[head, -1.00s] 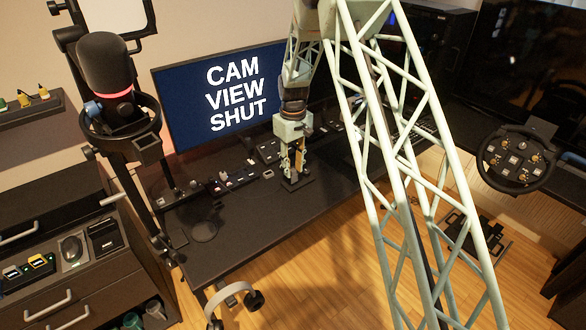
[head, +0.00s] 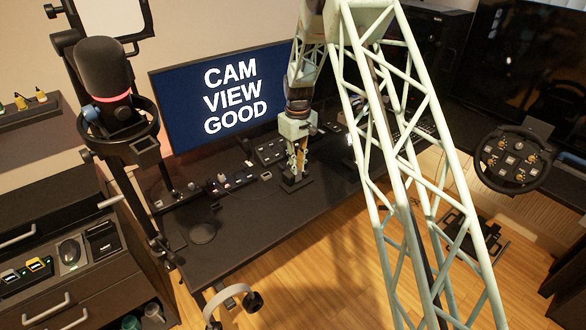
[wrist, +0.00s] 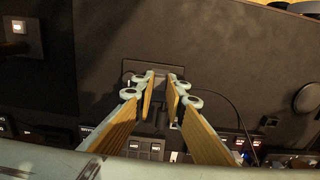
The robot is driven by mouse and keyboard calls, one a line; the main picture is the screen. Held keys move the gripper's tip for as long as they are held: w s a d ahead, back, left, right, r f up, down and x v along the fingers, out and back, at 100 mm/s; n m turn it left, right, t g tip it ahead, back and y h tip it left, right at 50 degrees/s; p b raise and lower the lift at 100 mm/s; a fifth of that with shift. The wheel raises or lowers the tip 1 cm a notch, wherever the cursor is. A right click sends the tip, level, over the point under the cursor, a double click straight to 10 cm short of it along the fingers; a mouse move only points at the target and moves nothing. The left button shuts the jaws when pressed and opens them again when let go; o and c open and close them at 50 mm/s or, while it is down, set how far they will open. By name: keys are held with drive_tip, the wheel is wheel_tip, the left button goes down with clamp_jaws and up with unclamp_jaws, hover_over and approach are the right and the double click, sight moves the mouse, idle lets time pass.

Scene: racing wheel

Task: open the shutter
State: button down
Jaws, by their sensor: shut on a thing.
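My gripper (head: 296,172) points down at a small dark device on the desk, in front of the monitor. In the wrist view, the wood-padded fingers (wrist: 161,85) are close together at the dark device (wrist: 133,72), which has a thin cable. They are shut on a small part of it, taken as the shutter; the pads mostly hide that part. The monitor (head: 218,98) reads "CAM VIEW GOOD" in white on blue.
The dark desk (head: 245,220) has a button box (head: 270,152) and small switches around the gripper. A microphone on a stand (head: 104,75) is at left. A steering wheel (head: 514,160) is at right. The front of the desk is mostly clear.

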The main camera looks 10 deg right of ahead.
drive_tip(key=c, duration=2.6)
unclamp_jaws()
drive_tip(key=shift+r, duration=0.15)
wheel_tip(320, 180, up, 12)
